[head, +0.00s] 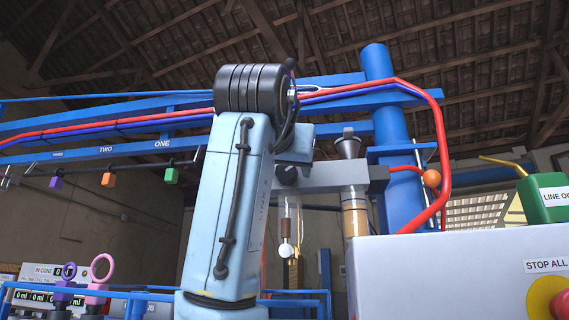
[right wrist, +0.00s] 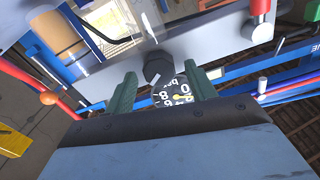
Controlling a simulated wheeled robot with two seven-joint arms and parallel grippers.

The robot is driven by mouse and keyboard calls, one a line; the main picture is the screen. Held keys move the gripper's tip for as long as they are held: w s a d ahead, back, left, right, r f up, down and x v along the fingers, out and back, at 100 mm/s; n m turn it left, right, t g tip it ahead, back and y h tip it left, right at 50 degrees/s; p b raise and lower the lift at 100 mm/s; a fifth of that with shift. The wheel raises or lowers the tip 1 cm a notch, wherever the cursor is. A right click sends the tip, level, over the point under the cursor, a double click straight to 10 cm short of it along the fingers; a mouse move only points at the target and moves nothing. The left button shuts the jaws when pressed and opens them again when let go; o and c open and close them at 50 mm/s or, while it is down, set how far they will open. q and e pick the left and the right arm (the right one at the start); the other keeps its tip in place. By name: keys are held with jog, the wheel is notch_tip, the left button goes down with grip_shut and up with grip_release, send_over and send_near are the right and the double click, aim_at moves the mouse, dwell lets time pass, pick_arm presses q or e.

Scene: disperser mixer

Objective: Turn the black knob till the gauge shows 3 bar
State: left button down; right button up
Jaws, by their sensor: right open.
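The black knob (right wrist: 158,66) sits on a grey block, with a pale mark on its face towards the lower left. It also shows in the head view (head: 288,175), just right of my right arm. My right gripper (right wrist: 160,70) is open, with its green fingers on either side of the knob's line and no clear contact. The round black gauge (right wrist: 172,93) shows between the fingers, its lower part hidden by my gripper body. Its yellow needle points right, but I cannot read the value surely. In the head view my arm hides the gauge and the fingers. My left gripper is out of view.
The grey block (head: 374,180) carries a clear tube with tan filling (head: 355,215). A blue post (head: 393,130) and red hose (head: 441,150) stand to its right. A white cabinet (head: 440,275) with a stop button fills the lower right. Blue rails run behind my arm.

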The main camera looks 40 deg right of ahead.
jog(key=c, duration=1)
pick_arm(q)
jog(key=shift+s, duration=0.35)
pick_arm(e)
jog(key=shift+o, duration=0.2)
